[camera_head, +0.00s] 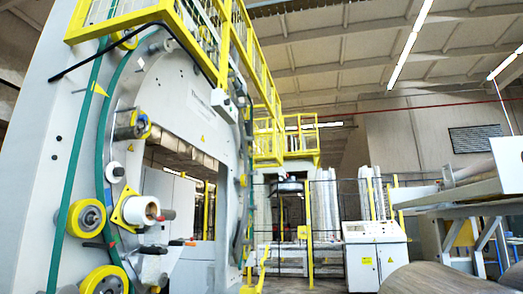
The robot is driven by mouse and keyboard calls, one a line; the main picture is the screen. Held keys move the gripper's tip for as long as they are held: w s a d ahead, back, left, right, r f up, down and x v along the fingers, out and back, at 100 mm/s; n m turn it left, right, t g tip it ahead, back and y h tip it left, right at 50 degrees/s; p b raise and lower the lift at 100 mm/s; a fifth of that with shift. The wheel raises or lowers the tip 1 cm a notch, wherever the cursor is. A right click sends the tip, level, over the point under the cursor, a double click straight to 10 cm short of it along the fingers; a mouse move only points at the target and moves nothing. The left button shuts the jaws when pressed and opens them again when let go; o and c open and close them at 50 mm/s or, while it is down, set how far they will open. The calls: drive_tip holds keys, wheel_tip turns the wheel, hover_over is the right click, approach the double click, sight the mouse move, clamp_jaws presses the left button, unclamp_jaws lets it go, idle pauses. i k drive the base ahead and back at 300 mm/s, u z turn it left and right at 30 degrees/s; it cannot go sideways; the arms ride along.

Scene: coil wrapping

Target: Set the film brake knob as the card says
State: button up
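A white film roll (138,211) sits on a yellow bracket on the ring of the large grey wrapping machine (60,110) at the left. A small white round part (117,172) shows just above the roll; I cannot tell whether it is the film brake knob. I cannot make out a card with readable settings. A small yellow sign (302,232) hangs on the fence beyond the machine, too small to read. My gripper is not in view.
Yellow-rimmed rollers (87,218) stand at the machine's lower left. A white control cabinet (375,256) stands at centre right. A grey table frame (465,211) and a large rounded brownish object (450,278) fill the lower right. Yellow railings (262,60) run overhead.

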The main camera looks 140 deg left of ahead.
sight(118, 172)
drive_tip(key=u, duration=4.55)
drive_tip(key=i, duration=1.25)
drive_tip(key=z, duration=0.1)
